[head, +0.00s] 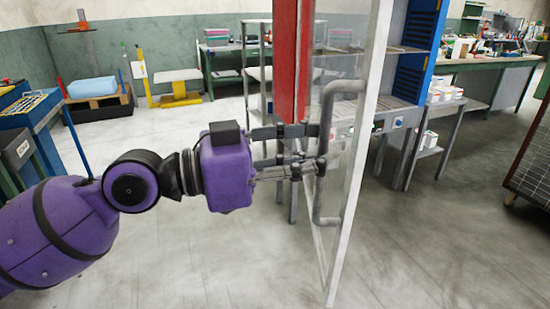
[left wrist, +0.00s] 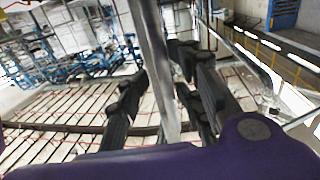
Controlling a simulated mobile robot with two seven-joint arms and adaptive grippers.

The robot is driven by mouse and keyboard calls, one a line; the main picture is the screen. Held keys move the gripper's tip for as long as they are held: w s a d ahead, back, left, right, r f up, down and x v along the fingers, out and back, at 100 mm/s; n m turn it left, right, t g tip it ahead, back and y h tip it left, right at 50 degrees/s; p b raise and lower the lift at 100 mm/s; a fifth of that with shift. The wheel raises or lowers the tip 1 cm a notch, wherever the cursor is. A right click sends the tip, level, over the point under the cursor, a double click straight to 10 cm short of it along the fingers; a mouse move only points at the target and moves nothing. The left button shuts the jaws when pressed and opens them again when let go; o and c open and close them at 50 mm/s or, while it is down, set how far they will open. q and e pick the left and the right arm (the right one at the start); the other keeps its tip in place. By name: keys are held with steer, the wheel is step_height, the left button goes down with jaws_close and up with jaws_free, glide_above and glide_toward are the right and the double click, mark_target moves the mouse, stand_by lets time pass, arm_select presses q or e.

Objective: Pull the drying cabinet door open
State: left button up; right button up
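The drying cabinet (head: 422,50) stands at the back, blue with pale shelves inside. Its door (head: 362,150), a white frame with a clear panel, stands swung out from the cabinet and shows nearly edge-on. A grey bar handle (head: 327,110) runs upright on the door's left face. My left gripper (head: 318,148) reaches in from the left at the handle, fingers apart. In the left wrist view a grey bar (left wrist: 158,70) passes between the fingers of my left gripper (left wrist: 157,50). Whether they touch it is unclear. My right gripper is out of view.
A red upright panel (head: 290,60) stands just behind my left gripper. A small side table (head: 436,130) with white boxes is right of the cabinet. A dark mesh cart (head: 533,160) is at the right edge. The floor in front is clear.

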arm_select(q)
steer(key=v, duration=0.8)
steer(key=shift+a, duration=0.35)
steer(key=shift+s, duration=0.1)
